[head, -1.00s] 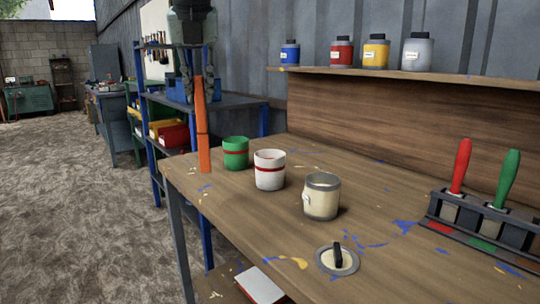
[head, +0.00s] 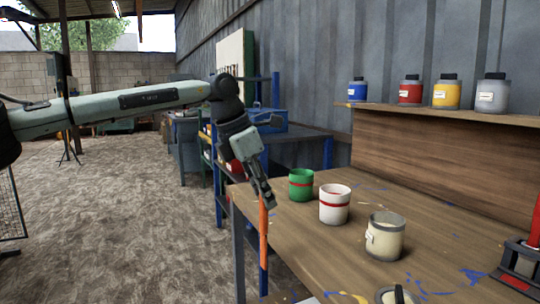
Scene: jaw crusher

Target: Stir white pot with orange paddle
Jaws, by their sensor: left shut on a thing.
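The white pot (head: 334,205) with a red band stands upright on the wooden table, between a green pot (head: 301,186) and a cream pot (head: 385,236). The orange paddle (head: 263,243) hangs nearly upright beside the table's left edge, apart from the white pot. My left gripper (head: 262,200) is shut on the orange paddle at its top end and points down. The paddle's lower end reaches below the tabletop level in the picture. My right gripper is not in view.
A round lid (head: 397,295) lies at the table's front. A rack (head: 520,265) with a red-handled tool stands at the right. A shelf (head: 430,111) behind holds several jars. Blue metal shelving (head: 328,152) stands beyond the table.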

